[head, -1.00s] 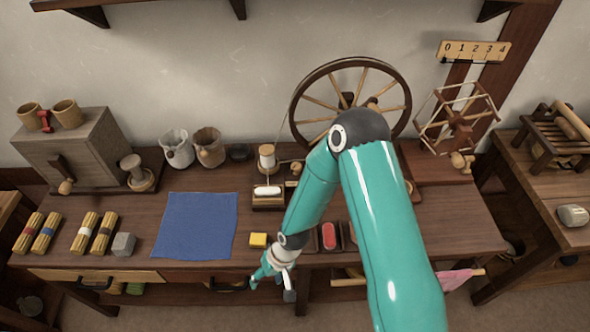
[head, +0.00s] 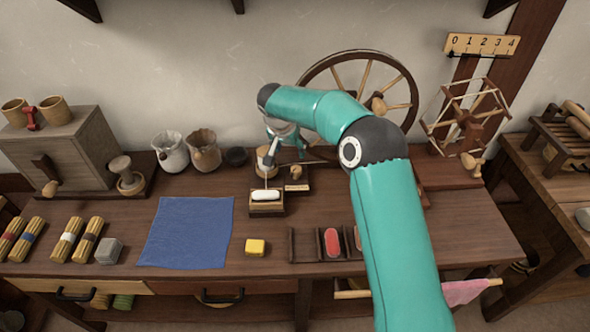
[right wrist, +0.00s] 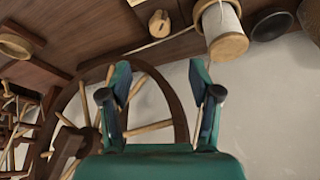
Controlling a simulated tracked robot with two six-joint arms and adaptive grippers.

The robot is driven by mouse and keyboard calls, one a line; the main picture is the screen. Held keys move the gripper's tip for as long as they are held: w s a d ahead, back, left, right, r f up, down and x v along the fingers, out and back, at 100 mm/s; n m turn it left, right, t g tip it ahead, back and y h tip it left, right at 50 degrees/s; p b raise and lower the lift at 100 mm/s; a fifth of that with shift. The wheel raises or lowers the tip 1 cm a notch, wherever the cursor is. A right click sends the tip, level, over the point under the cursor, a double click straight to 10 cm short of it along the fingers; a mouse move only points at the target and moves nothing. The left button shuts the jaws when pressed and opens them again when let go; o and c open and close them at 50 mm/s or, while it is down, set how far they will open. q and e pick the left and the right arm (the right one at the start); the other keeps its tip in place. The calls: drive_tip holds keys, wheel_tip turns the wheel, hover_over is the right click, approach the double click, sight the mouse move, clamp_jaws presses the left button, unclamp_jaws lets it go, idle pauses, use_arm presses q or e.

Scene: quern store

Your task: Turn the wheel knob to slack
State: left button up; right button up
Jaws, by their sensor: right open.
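The spinning wheel (head: 411,100) stands at the back of the table, its lower part hidden behind my right arm. A small pale wooden knob (head: 296,174) sits on a dark plate in front of the wheel, beside the bobbin; I take it as the wheel knob. The right wrist view shows the knob (right wrist: 159,24) at the top, beyond the fingertips. My right gripper (head: 284,146) is just above and behind the knob, partly hidden by its own arm. In the wrist view its fingers (right wrist: 160,82) are apart, with nothing between them. My left gripper is not in view.
The thread bobbin (right wrist: 222,30) stands close to the gripper. A small box (head: 267,208) with a white piece is in front. The yellow block (head: 256,247) and blue cloth (head: 187,232) lie nearer. A skein winder (head: 468,118) stands right.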

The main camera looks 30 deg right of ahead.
sight(296, 168)
drive_tip(key=p+x, duration=0.1)
drive_tip(key=x, duration=1.3)
drive_tip(key=shift+a+f+p, duration=0.1)
drive_tip(key=shift+f+p, duration=0.05)
drive_tip(key=shift+p, duration=0.25)
